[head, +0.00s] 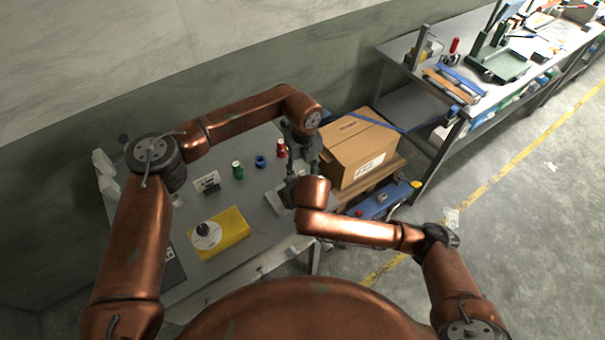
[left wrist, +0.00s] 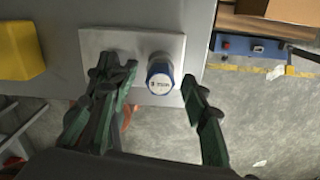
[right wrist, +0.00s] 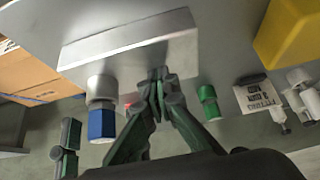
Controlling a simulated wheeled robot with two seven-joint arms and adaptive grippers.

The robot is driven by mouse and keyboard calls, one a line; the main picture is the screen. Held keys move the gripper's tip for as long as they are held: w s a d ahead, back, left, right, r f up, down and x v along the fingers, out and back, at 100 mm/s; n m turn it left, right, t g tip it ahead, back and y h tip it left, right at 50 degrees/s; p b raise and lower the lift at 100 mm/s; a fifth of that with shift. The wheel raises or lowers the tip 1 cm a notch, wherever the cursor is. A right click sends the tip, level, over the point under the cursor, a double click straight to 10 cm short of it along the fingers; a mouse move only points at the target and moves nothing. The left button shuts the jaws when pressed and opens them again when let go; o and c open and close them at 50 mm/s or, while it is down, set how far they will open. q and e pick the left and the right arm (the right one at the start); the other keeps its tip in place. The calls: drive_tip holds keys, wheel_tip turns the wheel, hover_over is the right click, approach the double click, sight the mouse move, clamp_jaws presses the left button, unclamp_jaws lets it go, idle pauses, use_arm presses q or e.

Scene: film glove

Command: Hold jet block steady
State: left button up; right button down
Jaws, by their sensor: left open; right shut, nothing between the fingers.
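The jet block is a flat grey metal block (head: 280,202) on the table, partly hidden by my arms in the head view. It also shows in the left wrist view (left wrist: 112,42) and the right wrist view (right wrist: 130,46).
A cardboard box (head: 355,150) is at the right. Bare tabletop lies between the mat and block.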

sight(303, 173)
drive_tip(key=shift+s+d+f, duration=0.15)
drive_tip(key=shift+s+f, duration=0.05)
drive_tip(key=shift+f, duration=0.35)
use_arm(q)
wheel_tip(303, 173, up, 11)
drive_tip(key=shift+r, duration=0.2)
use_arm(e)
drive_tip(key=shift+r, duration=0.15)
drive_tip(key=shift+w+r, duration=0.2)
drive_tip(key=shift+r, duration=2.55)
drive_tip(key=shift+r, duration=0.1)
drive_tip(key=shift+r, duration=1.45)
drive_tip(key=shift+r, duration=0.1)
